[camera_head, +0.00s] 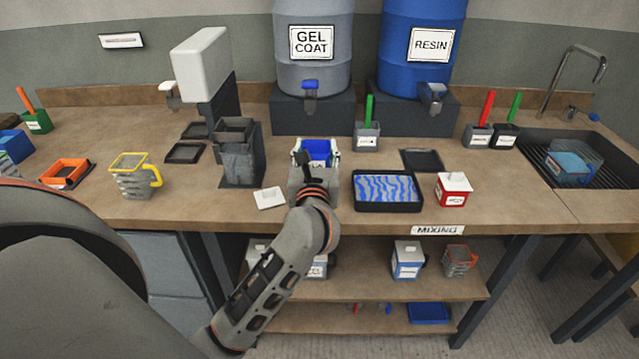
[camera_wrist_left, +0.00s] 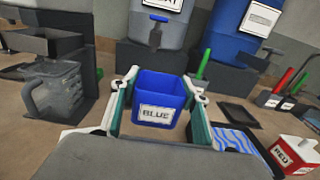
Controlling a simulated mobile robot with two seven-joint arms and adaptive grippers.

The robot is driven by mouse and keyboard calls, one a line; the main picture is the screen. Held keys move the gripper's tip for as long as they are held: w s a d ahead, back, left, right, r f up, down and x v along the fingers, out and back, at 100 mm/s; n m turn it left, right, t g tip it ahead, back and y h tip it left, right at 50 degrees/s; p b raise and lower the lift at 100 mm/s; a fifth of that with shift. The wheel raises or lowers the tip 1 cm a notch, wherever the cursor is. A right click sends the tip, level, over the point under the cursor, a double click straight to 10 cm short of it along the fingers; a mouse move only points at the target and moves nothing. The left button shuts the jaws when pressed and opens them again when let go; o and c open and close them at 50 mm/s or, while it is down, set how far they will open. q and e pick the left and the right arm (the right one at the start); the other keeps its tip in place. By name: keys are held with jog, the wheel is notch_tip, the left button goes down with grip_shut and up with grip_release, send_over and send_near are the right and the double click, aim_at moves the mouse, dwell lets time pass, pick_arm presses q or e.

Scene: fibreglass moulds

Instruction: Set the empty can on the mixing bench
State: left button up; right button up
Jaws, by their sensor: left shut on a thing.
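A blue open-topped can labelled BLUE (camera_wrist_left: 158,98) is between the fingers of my left gripper (camera_wrist_left: 158,108) in the wrist view. Its inside looks plain blue, with no contents that I can make out. The can also shows in the head view (camera_head: 317,149), with the gripper (camera_head: 316,160) shut on it from the near side. It is at the bench's middle, in front of the gel coat drum. I cannot tell whether its base touches the top. The wooden mixing bench (camera_head: 205,207) carries a MIXING label on its front edge. My right gripper is not in view.
A tray with blue wavy liquid (camera_head: 388,189) and a red can (camera_head: 453,189) stand right of the gripper. A white square (camera_head: 269,197) and a grey jug holder (camera_head: 239,155) are to its left. Gel coat (camera_head: 313,70) and resin (camera_head: 420,70) drums stand behind.

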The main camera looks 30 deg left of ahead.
pick_arm(q)
notch_tip(320, 180, down, 9)
jog(key=shift+f+b, duration=0.15)
jog(key=shift+b, duration=0.75)
jog(key=shift+f, duration=0.1)
jog(key=o, duration=1.2)
jog(key=shift+o, duration=0.2)
